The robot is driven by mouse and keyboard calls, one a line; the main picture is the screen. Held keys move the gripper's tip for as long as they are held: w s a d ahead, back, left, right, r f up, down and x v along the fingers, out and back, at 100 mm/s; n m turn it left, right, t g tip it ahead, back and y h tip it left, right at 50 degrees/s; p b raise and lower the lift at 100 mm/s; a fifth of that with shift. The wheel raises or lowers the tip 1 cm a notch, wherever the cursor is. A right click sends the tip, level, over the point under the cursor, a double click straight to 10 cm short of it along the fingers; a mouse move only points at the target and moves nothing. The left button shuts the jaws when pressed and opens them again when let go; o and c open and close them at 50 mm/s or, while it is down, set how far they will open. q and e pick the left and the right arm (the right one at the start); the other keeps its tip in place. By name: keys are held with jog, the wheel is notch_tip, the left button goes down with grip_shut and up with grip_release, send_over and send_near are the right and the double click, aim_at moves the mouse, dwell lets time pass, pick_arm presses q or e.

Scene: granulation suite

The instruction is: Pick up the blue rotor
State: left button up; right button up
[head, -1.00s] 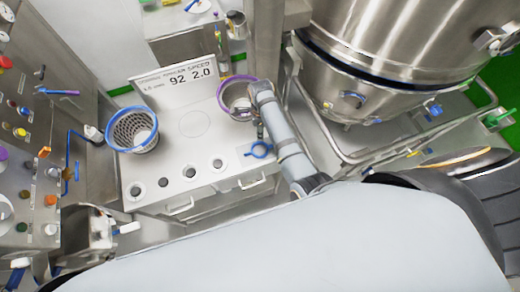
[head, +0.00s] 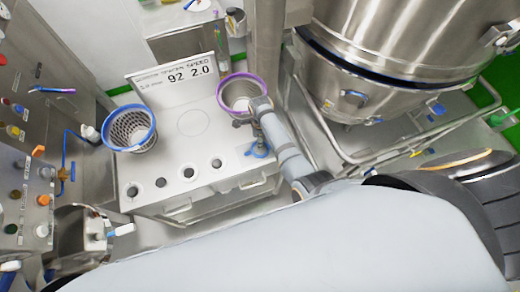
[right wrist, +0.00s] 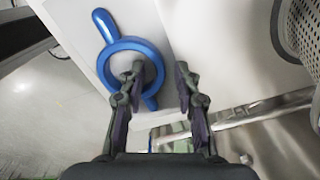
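The blue rotor (head: 262,153) is a ring with two stubby arms, near the right end of the white bench. It also shows in the right wrist view (right wrist: 106,27), around a pale round hub. My right gripper (head: 256,138) points down over it and partly hides it in the head view. In the right wrist view my right gripper (right wrist: 160,68) is open. Its left fingertip overlaps the ring and hub, and its right fingertip is off to the ring's right. I cannot tell whether they touch. My left gripper is not in view.
A purple-rimmed basket (head: 243,79) stands just behind the gripper, and a blue-rimmed mesh basket (head: 130,106) is at the bench's left. The white bench (head: 160,166) has several round holes along its front. A large steel vessel (head: 400,40) with rails stands to the right.

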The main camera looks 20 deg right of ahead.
grip_shut()
jog(key=shift+r, duration=0.1)
